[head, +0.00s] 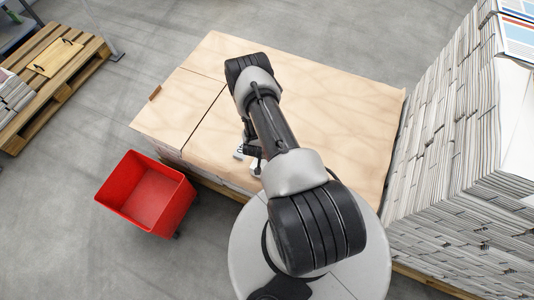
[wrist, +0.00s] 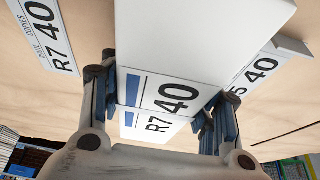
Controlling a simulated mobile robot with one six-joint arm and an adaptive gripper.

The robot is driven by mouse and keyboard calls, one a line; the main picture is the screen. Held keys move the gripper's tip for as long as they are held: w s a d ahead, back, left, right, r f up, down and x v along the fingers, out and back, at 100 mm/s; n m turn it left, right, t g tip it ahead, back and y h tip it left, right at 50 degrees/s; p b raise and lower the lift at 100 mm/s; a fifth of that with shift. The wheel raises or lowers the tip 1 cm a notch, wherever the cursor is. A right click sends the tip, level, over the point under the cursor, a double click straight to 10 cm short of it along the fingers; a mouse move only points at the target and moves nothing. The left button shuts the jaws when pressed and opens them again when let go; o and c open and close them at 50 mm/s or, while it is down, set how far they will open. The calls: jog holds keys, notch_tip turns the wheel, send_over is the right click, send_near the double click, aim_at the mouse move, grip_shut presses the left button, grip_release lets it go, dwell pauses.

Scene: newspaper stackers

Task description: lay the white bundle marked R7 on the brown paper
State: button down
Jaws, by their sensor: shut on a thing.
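My gripper (wrist: 163,110) is shut on a white bundle (wrist: 200,35), with one finger at each side. A label with a blue bar reads R7 40 across its near end. The brown paper (head: 335,110) covers the broad platform below my arm in the head view, and also shows in the wrist view (wrist: 90,105). I cannot tell whether the held bundle touches it. In the head view my gripper (head: 252,150) is mostly hidden by my arm, with small white pieces beside it.
Another white label or bundle reading R7 40 (wrist: 52,35) lies left of the held bundle; one ending in 5 40 (wrist: 258,72) lies right. A red bin (head: 148,195) stands at the platform's left. Tall newspaper stacks (head: 450,140) stand right. Much brown paper is bare.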

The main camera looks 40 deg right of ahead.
jog(key=shift+f+b, duration=0.35)
jog(key=c, duration=0.9)
grip_release()
jog(key=o, duration=0.4)
jog(key=shift+s+f, duration=0.1)
